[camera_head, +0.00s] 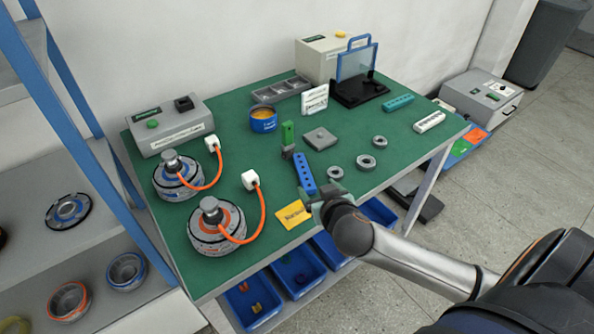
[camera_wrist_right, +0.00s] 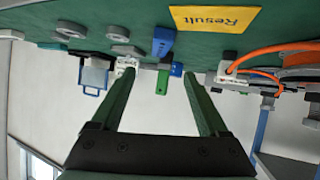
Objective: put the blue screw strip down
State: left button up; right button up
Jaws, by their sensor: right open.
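The blue screw strip (camera_head: 305,174), with a row of dark holes, lies on the green table (camera_head: 225,120) near the front edge. My right gripper (camera_head: 325,196) is at the strip's near end in the head view. In the right wrist view the gripper (camera_wrist_right: 159,78) is open, with nothing between its fingers. The strip (camera_wrist_right: 163,42) shows there beyond the fingertips, roughly between them. Whether a finger touches it I cannot tell. My left gripper is in neither view.
A yellow Result card (camera_head: 293,216) lies left of my right gripper. A green block (camera_head: 288,134) stands behind the strip. A grey plate (camera_head: 320,138) and several grey rings lie to the right. Two motors with orange cables stand left. Blue bins (camera_head: 297,270) sit below.

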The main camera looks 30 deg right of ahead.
aim_at(305, 174)
jog(key=shift+d+m, duration=0.1)
jog(key=shift+m, duration=0.3)
jog(key=shift+w, duration=0.2)
jog(key=x, duration=0.5)
jog(key=shift+w+d+f, duration=0.15)
jog(key=shift+f, duration=0.05)
jog(key=shift+b+x, duration=0.35)
jog(key=shift+x, duration=2.95)
jog(key=shift+f, duration=0.15)
grip_shut()
